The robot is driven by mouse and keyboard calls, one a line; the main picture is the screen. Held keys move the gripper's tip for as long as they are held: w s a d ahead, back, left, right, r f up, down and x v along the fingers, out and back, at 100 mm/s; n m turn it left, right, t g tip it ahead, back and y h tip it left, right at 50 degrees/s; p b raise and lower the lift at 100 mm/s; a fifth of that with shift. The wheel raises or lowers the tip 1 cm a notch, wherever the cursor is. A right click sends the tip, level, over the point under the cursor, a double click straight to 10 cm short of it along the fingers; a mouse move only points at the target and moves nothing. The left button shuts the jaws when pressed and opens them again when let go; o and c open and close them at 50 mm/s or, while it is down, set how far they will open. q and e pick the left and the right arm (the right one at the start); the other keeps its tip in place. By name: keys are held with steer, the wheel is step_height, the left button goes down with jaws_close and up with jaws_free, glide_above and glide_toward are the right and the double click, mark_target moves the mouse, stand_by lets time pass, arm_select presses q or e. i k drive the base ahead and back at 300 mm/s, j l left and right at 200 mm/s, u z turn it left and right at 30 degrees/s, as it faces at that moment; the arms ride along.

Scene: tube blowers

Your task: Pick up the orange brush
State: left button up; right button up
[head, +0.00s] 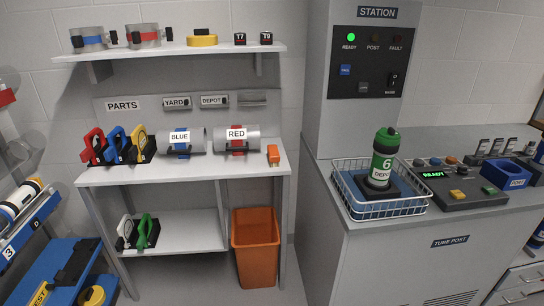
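A small upright orange object with a dark part (273,155) stands near the right end of the white workbench top (225,171), just right of the cylinder labelled RED. It is the only small orange item on the bench and looks like the orange brush, though its bristles are too small to make out. Nothing touches it that I can see. Neither of my grippers shows in the head view.
A RED cylinder (232,146) and BLUE cylinder (172,147) lie left of it. An orange bin (257,262) stands below. The grey station counter (375,232), with a wire basket (345,203) holding a green canister (384,152), is to the right.

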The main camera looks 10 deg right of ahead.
mark_target(274, 155)
steer(key=i+j+z, duration=0.2)
steer(key=i+j, duration=0.25)
steer(key=i+j+z, duration=0.25)
steer(key=i+j, duration=0.2)
steer(key=j, duration=0.2)
